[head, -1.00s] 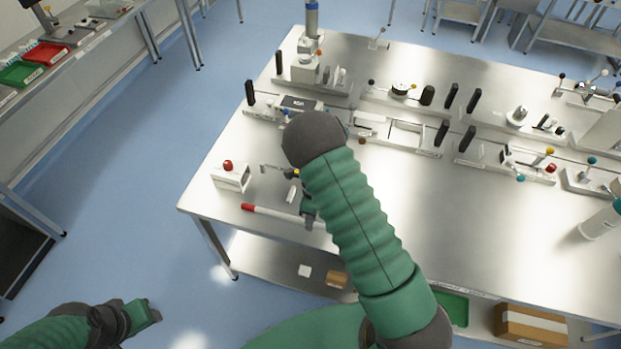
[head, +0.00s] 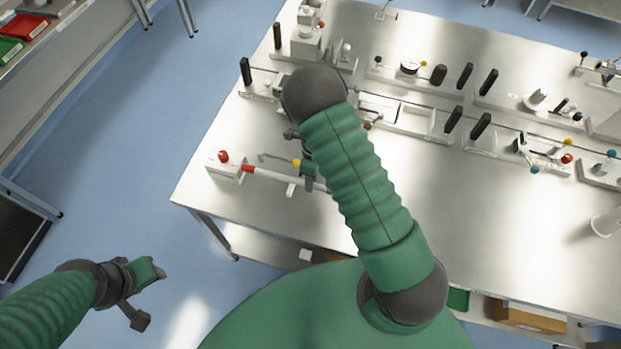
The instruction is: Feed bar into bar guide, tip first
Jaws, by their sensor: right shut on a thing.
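The bar is a slim white rod with a red tip (head: 247,169), seen in the head view near the left edge of the steel table. White shaft (head: 275,176) runs right from the tip to my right gripper (head: 308,183). That gripper is shut on the bar, partly hidden by my arm. The red tip points left and appears close to a white box with a red button (head: 225,167); I cannot tell if they touch. I cannot pick out the bar guide for certain. My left gripper (head: 152,292) is empty over the floor, away from the table; its jaw opening is unclear.
A thin metal bracket (head: 276,158) with a yellow knob lies just behind the bar. Fixtures with black uprights (head: 453,119) line the back of the steel table (head: 400,185). The table's front middle is clear. A side bench with a red bin (head: 25,27) stands at left.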

